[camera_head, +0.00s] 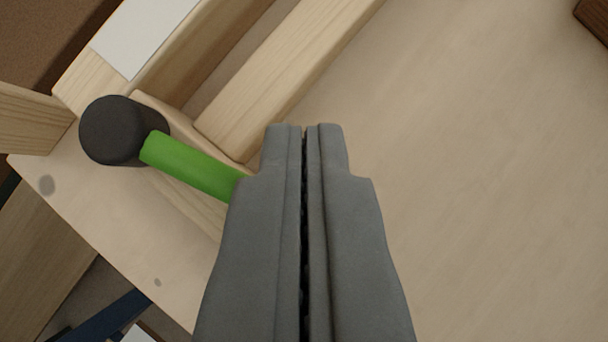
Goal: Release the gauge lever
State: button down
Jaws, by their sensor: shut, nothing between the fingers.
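The gauge lever is a green bar (190,165) that comes out of a dark round hub (118,131) at the left. The bar slopes down to the right, and its far end is hidden behind my gripper's left finger. My gripper (304,128) is in the lower middle of the view, with its grey fingers shut together and nothing between them. The fingers lie to the right of the hub. I cannot tell whether the left finger touches the green bar.
Wooden bars (285,75) stand on a pale wooden panel (470,190), with a white plate (143,32) at the upper left. The panel's right side is mostly clear. A dark brown block (594,17) is at the top right corner. The panel's edge runs along the lower left.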

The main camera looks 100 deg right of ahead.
jog(key=shift+w+a, duration=0.55)
jog(key=shift+a, duration=0.3)
dwell(0.3)
